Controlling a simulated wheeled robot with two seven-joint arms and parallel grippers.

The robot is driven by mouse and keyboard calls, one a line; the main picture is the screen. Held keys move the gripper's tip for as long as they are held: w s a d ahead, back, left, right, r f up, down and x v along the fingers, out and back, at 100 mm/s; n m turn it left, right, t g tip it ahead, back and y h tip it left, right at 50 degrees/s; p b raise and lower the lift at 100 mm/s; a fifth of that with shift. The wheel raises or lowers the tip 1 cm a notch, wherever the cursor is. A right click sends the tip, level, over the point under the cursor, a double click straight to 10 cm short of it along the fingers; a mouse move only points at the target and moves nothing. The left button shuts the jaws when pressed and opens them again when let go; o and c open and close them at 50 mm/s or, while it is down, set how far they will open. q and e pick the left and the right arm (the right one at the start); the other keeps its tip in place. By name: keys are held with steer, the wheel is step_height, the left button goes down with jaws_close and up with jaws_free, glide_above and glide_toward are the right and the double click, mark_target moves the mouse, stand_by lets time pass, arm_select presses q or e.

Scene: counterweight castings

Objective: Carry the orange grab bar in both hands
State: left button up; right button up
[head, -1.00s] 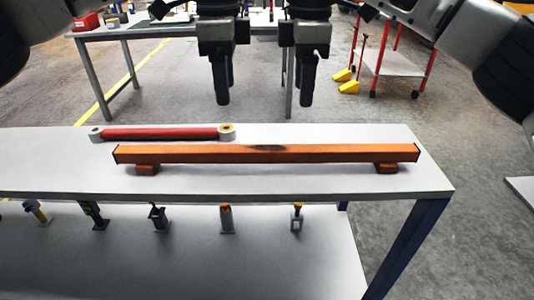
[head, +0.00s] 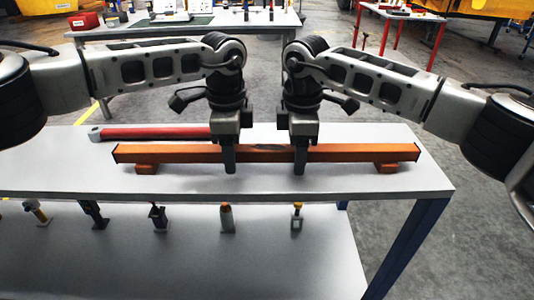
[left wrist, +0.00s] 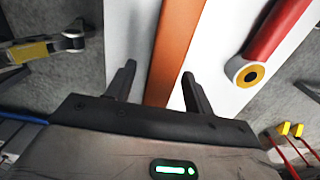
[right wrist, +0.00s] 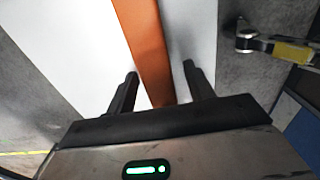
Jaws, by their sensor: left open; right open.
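The orange grab bar (head: 350,153) lies lengthwise on the bench top, resting on two small orange blocks near its ends. It has a dark smudge near its middle. My left gripper (head: 229,160) is over the bar left of its middle, and my right gripper (head: 299,160) is over it just right of the middle. In the left wrist view the bar (left wrist: 178,45) runs between the open fingers (left wrist: 158,85). In the right wrist view the bar (right wrist: 148,50) also passes between the open fingers (right wrist: 160,85). Neither gripper is closed on it.
A red cylinder with ring ends (head: 150,133) lies behind the bar, close to the left gripper. The white bench top (head: 80,180) has free room in front of the bar. Several tools stand on the lower shelf (head: 180,265). Another table stands behind.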

arm_select(q)
jaws_close()
arm_select(e)
jaws_close()
arm_select(q)
steer(key=shift+r, duration=0.15)
arm_select(e)
steer(key=shift+r, duration=0.15)
